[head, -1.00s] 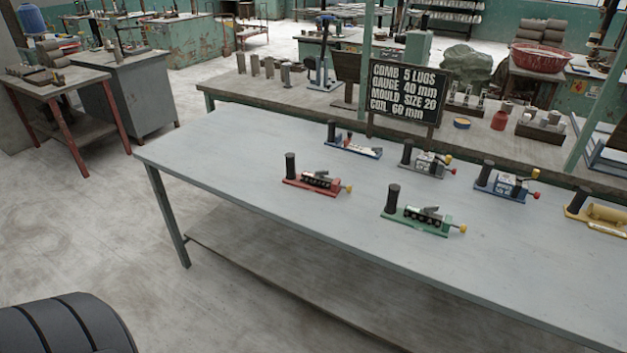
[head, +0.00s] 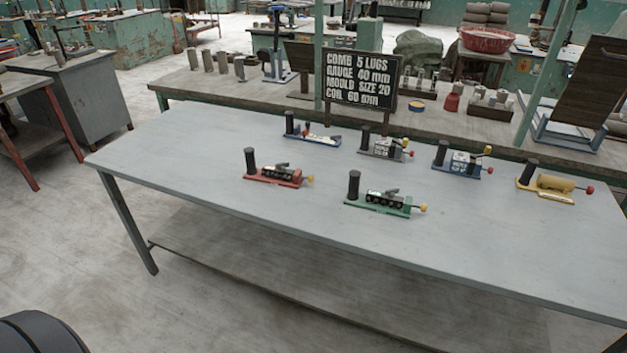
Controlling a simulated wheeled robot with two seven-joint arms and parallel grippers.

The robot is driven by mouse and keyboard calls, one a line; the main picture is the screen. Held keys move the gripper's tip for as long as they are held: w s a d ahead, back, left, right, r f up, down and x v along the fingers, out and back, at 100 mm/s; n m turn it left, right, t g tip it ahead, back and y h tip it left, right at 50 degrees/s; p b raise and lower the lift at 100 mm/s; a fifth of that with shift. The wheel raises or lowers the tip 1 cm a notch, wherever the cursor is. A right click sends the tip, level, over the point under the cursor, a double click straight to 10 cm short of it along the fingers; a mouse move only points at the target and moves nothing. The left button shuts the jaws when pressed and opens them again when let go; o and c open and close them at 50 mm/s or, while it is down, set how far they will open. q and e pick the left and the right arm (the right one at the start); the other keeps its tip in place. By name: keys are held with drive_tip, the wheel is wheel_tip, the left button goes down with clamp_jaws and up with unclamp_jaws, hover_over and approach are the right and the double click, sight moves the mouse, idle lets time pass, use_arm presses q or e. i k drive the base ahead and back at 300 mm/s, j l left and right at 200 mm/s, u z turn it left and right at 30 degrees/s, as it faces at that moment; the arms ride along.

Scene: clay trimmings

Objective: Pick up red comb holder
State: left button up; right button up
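The red comb holder (head: 273,182) stands on the grey table (head: 215,175), left of the middle of the head view. It has a red base, an upright black cylinder at its left end, a dark ribbed block with a lever, and a yellow knob at its right end. Nothing touches it. A similar green holder (head: 379,208) stands to its right and nearer to me. Neither of my grippers shows in the head view. Only a dark rounded shape is at the lower left corner, and I cannot tell what it is.
Behind stand a blue holder (head: 313,137), a grey one (head: 384,151), another blue one (head: 462,170) and a yellow one (head: 545,190). A black sign (head: 361,78) with white lettering stands at the back bench (head: 200,88). The table's left end and front strip are clear.

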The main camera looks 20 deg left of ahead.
sight(290, 178)
drive_tip(key=i+j, duration=0.1)
drive_tip(key=j, duration=0.3)
drive_tip(key=i+j, duration=0.15)
drive_tip(key=j, duration=0.25)
drive_tip(key=i+j, duration=0.1)
drive_tip(key=j, duration=0.3)
